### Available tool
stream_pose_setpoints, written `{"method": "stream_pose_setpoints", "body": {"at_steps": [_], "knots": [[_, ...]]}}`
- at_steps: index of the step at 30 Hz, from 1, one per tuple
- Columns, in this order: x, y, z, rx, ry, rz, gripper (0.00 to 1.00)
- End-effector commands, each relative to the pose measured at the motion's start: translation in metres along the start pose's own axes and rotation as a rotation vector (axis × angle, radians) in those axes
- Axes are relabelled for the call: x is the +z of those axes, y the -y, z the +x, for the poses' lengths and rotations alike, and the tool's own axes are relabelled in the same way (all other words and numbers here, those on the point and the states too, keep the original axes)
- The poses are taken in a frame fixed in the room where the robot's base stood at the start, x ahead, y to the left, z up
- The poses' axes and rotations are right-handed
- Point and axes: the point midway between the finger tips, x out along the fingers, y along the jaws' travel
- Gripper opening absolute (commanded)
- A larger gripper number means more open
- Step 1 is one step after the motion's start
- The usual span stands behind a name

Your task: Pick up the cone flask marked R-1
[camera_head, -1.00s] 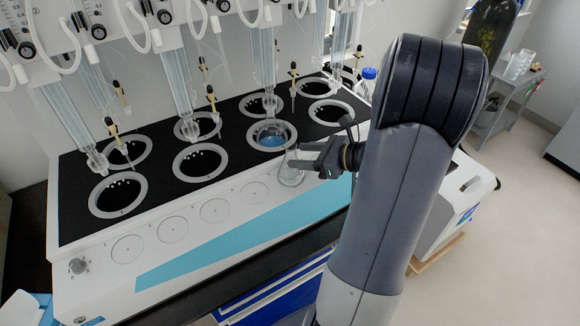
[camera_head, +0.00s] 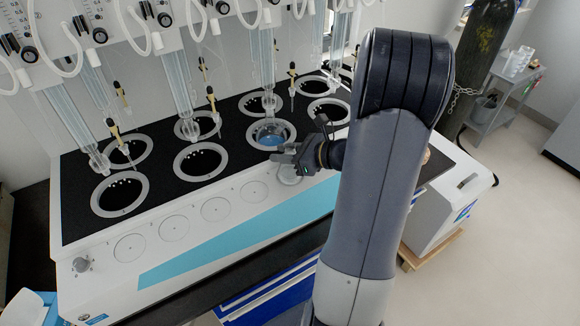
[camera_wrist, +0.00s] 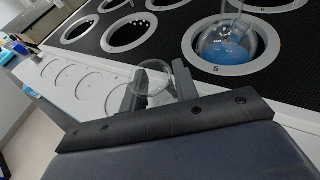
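A clear glass flask (camera_head: 289,175), apparently the cone flask, stands on the white front ledge of the distiller, at the right end of its row of round marks. No R-1 marking is readable. My gripper (camera_head: 282,154) is close over it in the head view and hides part of it. In the wrist view the two fingers (camera_wrist: 158,90) are spread apart, with the clear glass flask (camera_wrist: 154,74) between and just beyond them. The gripper looks open, and I see no firm contact with the glass.
A round flask with blue liquid (camera_head: 272,136) sits in a heating well just behind. Glass tubes (camera_head: 262,58) hang over the black-topped distiller (camera_head: 237,135). Empty round marks (camera_head: 215,209) lie left along the ledge. A grey trolley (camera_head: 500,95) stands at the right.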

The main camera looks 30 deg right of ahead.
Motion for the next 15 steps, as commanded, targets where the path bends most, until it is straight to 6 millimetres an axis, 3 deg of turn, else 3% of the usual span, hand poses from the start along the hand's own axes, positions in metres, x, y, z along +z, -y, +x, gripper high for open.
{"method": "stream_pose_setpoints", "body": {"at_steps": [9,15], "knots": [[0.0001,0.0001,-0.0001,0.000,0.000,0.000,0.01],[0.0004,0.0002,-0.0002,0.000,0.001,0.000,0.01]]}}
